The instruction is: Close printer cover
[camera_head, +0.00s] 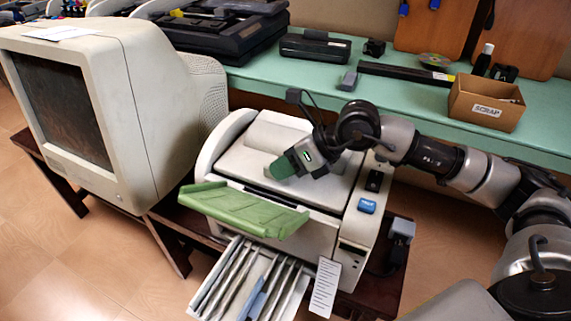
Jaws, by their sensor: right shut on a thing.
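The printer (338,235) is a beige machine on a dark wooden stand in the middle of the view. Its grey top cover (240,160) lies between the side walls, with a dark gap along its front edge. A green flap (245,210) juts out from the printer's front. My right gripper (279,169) comes in from the right and has its green-tipped fingers down at the cover. It is shut, apparently on the cover; the fingertips' exact contact is hard to see. My left gripper is not in view.
A large beige monitor (160,110) stands close on the left. An open slotted tray (215,292) sticks out below the flap. Behind is a green bench (400,97) with electronics and a cardboard scrap box (480,112). A paper tag (325,288) hangs at the printer's front.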

